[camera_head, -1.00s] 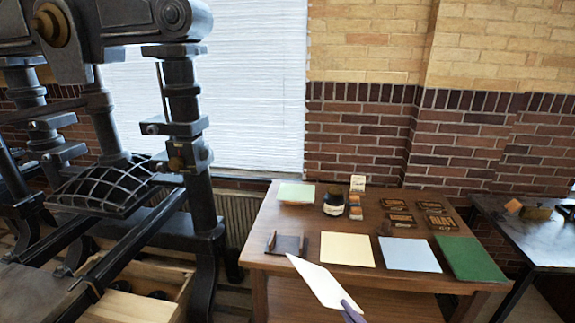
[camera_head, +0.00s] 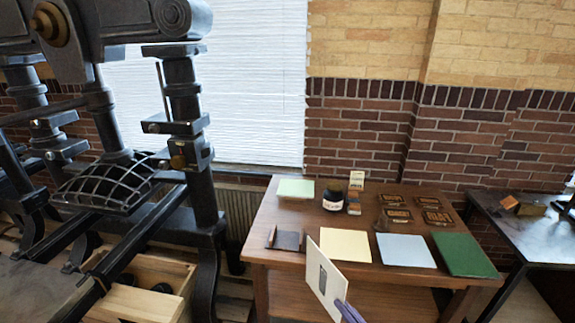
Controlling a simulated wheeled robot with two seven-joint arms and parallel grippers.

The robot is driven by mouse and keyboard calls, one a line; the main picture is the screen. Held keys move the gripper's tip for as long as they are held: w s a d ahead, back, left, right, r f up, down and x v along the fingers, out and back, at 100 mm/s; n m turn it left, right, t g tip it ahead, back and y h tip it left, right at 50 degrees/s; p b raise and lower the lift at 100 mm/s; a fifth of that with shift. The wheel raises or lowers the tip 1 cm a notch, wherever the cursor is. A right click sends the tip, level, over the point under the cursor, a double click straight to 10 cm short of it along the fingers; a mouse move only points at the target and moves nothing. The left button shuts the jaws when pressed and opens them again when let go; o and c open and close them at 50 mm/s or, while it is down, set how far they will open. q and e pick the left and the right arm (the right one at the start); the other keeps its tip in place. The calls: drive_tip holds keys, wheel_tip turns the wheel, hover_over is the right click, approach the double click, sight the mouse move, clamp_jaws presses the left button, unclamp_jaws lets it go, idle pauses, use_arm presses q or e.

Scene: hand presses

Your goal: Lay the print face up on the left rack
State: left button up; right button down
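The print (camera_head: 335,268) is a cream sheet with a small dark printed rectangle on the face toward me. It is tilted steeply in front of the wooden table's front edge. My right gripper (camera_head: 349,311), purple at the bottom edge of the view, is shut on the sheet's lower right corner; only its tip shows. My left gripper is not in view. I cannot make out a left rack in this view.
The wooden table (camera_head: 258,232) holds a yellow sheet (camera_head: 343,246), a pale blue sheet (camera_head: 405,250), a green board (camera_head: 464,254), an ink jar (camera_head: 357,181) and several dark type blocks. A large iron press (camera_head: 200,195) stands at left.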

drive_tip(key=m, duration=1.8)
